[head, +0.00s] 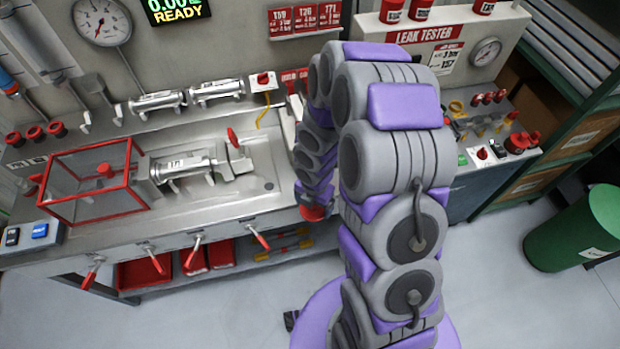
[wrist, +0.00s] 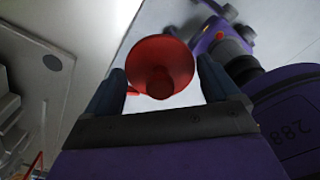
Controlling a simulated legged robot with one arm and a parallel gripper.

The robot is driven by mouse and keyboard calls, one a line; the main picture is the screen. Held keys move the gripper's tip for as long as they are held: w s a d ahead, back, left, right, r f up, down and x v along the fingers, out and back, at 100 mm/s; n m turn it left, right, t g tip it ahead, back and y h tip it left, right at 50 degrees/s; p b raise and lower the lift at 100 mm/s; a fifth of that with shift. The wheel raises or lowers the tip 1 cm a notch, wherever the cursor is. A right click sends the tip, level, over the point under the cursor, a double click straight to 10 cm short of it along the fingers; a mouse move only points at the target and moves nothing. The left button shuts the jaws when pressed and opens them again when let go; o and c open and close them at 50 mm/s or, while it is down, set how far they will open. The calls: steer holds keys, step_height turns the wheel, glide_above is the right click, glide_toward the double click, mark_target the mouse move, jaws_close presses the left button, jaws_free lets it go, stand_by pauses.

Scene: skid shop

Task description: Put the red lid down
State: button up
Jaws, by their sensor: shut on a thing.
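My gripper (wrist: 162,82) is shut on a round red piece, the red lid (wrist: 160,58), in the wrist view. The lid's round face and central stem or knob point toward the camera, between the two dark fingers. In the head view a bit of the red lid (head: 313,212) shows at the low end of my arm, just off the front right edge of the steel bench (head: 262,205). My fingers are mostly hidden there by the arm. The lid appears held in the air, with floor behind it in the wrist view.
A clear box with a red frame (head: 90,182) and a clamped metal cylinder (head: 185,168) stand on the bench. Red-handled levers (head: 197,250) jut from its front. A leak tester (head: 455,50) stands at right, with a green bin (head: 580,230) beyond. The bench's front right surface is bare.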

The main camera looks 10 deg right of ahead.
steer(key=w, duration=0.7)
steer(key=w+f, duration=0.1)
steer(key=w, duration=0.2)
steer(key=shift+w+d, duration=0.2)
steer(key=shift+d, duration=0.15)
steer(key=shift+w+d+b, duration=0.15)
steer(key=shift+d+b, duration=0.1)
steer(key=shift+b, duration=0.05)
steer(key=shift+w+d+f, duration=0.1)
steer(key=shift+d, duration=0.2)
steer(key=shift+d+f, duration=0.2)
steer(key=shift+f, duration=0.1)
step_height(320, 180, down, 2)
steer(key=shift+d+f, duration=0.1)
steer(key=shift+f, duration=0.15)
steer(key=shift+f+b, duration=0.25)
steer(key=shift+b, duration=0.05)
steer(key=shift+a, duration=0.55)
steer(key=o, duration=0.8)
steer(key=shift+d, duration=0.1)
steer(key=shift+c, duration=0.2)
steer(key=shift+d, duration=0.25)
